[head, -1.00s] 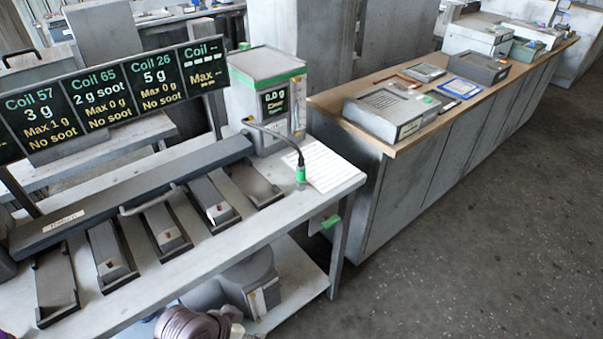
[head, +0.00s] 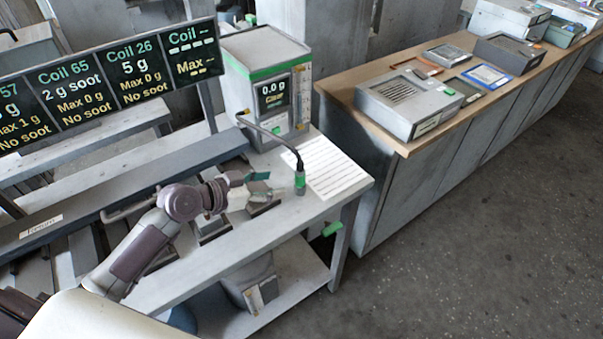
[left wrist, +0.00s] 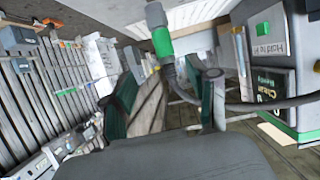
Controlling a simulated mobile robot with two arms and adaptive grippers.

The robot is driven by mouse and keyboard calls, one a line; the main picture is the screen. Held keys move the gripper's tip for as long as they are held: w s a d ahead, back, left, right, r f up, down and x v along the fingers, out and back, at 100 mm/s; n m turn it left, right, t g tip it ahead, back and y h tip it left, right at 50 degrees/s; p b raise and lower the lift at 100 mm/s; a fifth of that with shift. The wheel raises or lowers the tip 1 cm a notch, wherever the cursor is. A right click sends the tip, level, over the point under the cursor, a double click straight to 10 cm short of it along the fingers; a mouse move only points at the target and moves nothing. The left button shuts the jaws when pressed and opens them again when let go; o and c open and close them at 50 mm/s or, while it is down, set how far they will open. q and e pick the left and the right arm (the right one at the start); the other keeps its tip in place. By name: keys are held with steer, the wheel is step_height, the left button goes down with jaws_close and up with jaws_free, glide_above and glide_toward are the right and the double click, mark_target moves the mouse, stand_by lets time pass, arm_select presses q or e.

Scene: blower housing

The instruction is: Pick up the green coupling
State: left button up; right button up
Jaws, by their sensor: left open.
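The green coupling (head: 300,183) stands upright on the bench, at the end of a curved dark hose (head: 270,133) from the grey-and-green unit. My left gripper (head: 267,188) is just left of the coupling, open and empty, its fingers pointing towards it. In the left wrist view the coupling (left wrist: 162,42) appears beyond the open fingers of the gripper (left wrist: 160,85), roughly between their green pads and apart from them. My right gripper is not in view.
The grey-and-green unit (head: 263,75) with a display stands behind the coupling. A printed white sheet (head: 335,168) lies right of it. Coil trays lie below my left arm. A wooden-topped counter (head: 345,95) stands to the right.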

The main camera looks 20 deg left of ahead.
mark_target(300, 178)
arm_select(q)
steer(key=x, duration=0.3)
steer(key=shift+w+p, duration=0.25)
steer(key=shift+p, duration=0.05)
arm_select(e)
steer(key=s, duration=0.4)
arm_select(q)
steer(key=p+x, duration=0.1)
steer(key=x, duration=0.2)
steer(key=shift+w+f, duration=0.1)
steer(key=shift+f, duration=0.05)
steer(key=x, duration=0.2)
steer(key=p+x, duration=0.1)
steer(key=x, duration=0.1)
steer(key=shift+a+f, duration=0.2)
steer(key=shift+f, duration=0.05)
steer(key=c, duration=1.1)
jaws_close()
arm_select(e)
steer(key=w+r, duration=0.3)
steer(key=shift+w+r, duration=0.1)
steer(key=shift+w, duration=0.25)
